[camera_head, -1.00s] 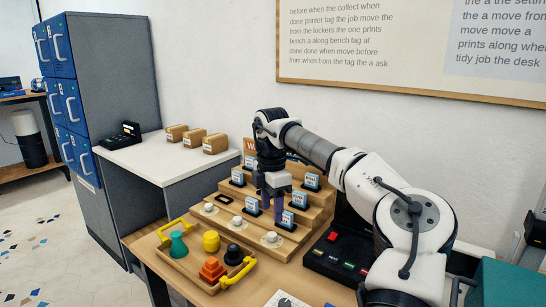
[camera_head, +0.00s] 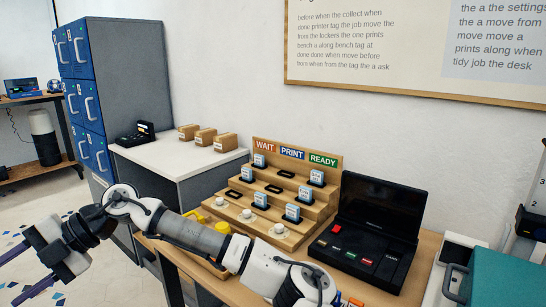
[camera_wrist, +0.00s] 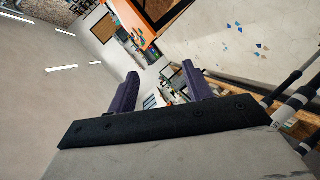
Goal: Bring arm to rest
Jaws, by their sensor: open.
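My gripper (camera_head: 16,291) is at the lower left of the head view, out past the front of the bench and the white counter. Its two purple fingers point left and down, spread apart. In the wrist view my gripper (camera_wrist: 160,72) is open with nothing between the fingers. My arm stretches across the lower part of the head view from the right and hides much of the bench front, including most of the yellow-handled tray.
A stepped wooden rack (camera_head: 297,188) with WAIT, PRINT and READY signs holds several tags. A black console (camera_head: 365,245) stands right of it. A white counter (camera_head: 180,160) carries cardboard boxes (camera_head: 205,137). Blue lockers (camera_head: 85,90) stand behind. Open floor lies at the left.

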